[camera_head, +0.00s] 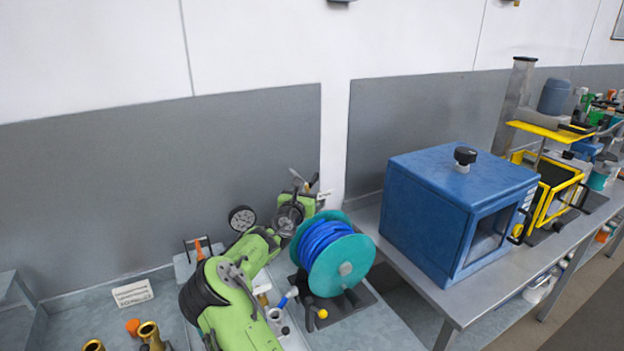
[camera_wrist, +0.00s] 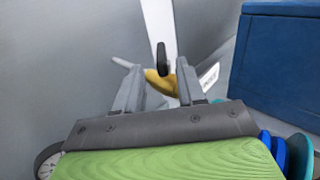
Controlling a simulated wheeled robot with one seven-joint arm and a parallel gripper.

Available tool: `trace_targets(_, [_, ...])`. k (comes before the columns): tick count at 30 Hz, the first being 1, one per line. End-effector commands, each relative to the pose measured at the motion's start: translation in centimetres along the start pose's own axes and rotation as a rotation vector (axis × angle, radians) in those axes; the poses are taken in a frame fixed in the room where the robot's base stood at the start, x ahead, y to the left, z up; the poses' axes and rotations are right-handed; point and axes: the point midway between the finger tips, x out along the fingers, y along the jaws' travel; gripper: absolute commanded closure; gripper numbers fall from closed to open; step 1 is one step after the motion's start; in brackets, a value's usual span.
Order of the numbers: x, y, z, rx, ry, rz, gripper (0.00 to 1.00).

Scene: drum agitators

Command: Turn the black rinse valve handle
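In the wrist view a narrow black handle (camera_wrist: 161,57) stands upright on a yellow curved part (camera_wrist: 158,82), against the pale wall strip. My gripper (camera_wrist: 159,67) is open, with one grey finger on each side of the handle and the yellow part in the picture. Gaps show on both sides, and I cannot tell how far beyond the fingertips the handle lies. In the head view my gripper (camera_head: 304,184) is small, near the wall behind the hose reel. The handle cannot be told clearly from the fingers there.
A teal reel with blue hose (camera_head: 325,245) stands right of my arm. A blue cabinet (camera_head: 440,205) with a black knob (camera_head: 465,155) is on the right bench. A round black-rimmed wheel or dial (camera_head: 242,218) is left of my gripper. Brass fittings (camera_head: 150,335) stand at lower left.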

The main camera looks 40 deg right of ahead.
Motion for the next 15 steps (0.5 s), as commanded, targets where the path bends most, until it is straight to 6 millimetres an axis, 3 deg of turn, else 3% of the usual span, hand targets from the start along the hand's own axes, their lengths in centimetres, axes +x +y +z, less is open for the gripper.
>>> trace_targets(6, [4.1, -0.1, 0.1, 0.000, 0.000, 0.000, 0.61])
trace_targets(15, [6.1, -0.1, 0.0, 0.000, 0.001, 0.000, 0.61])
